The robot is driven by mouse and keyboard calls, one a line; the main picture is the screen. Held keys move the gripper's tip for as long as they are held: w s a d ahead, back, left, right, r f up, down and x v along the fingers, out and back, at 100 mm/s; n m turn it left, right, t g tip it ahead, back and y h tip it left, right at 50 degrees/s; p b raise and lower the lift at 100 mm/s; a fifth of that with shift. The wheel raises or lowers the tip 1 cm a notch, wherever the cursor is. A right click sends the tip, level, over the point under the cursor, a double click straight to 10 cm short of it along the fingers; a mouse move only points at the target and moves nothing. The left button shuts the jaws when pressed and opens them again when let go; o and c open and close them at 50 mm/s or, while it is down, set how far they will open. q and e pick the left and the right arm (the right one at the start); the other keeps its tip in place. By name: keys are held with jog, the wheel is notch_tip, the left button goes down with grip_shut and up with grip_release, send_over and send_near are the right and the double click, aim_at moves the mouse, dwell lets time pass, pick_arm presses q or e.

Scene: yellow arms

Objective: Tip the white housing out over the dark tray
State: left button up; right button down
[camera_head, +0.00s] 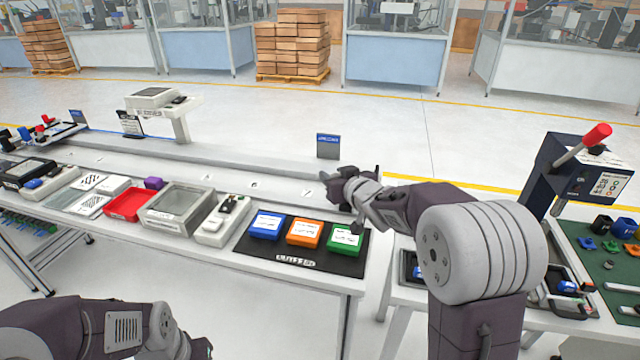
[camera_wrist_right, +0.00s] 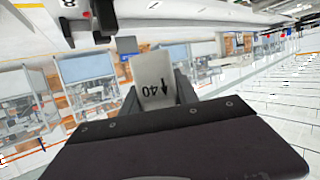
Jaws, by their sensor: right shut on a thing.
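My right gripper (camera_head: 350,188) is above the rear right part of the long workbench. In the right wrist view its two dark fingers are shut on a white housing (camera_wrist_right: 154,78) marked with an arrow and "40", which reads upside down there. In the head view the housing is hidden or too small to make out. A flat dark tray or mat (camera_head: 308,262) lies at the bench's right end, in front of the gripper, bearing blue, orange and green boxes. I cannot tell whether it is the tray meant. My left gripper (camera_head: 200,348) is partly cut off at the bottom left.
A grey tray (camera_head: 150,220), a red tray (camera_head: 128,206) and a white device (camera_head: 220,222) stand left of the boxes. A blue sign (camera_head: 328,146) stands behind my right gripper. A press with a red handle (camera_head: 597,136) stands at the right table.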

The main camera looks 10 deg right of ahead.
jog(key=s+d+f+m+g+h, duration=0.1)
jog(key=d+m+h, duration=0.6)
jog(key=d, duration=2.7)
jog(key=shift+s+h, duration=0.3)
jog(key=shift+h, duration=0.6)
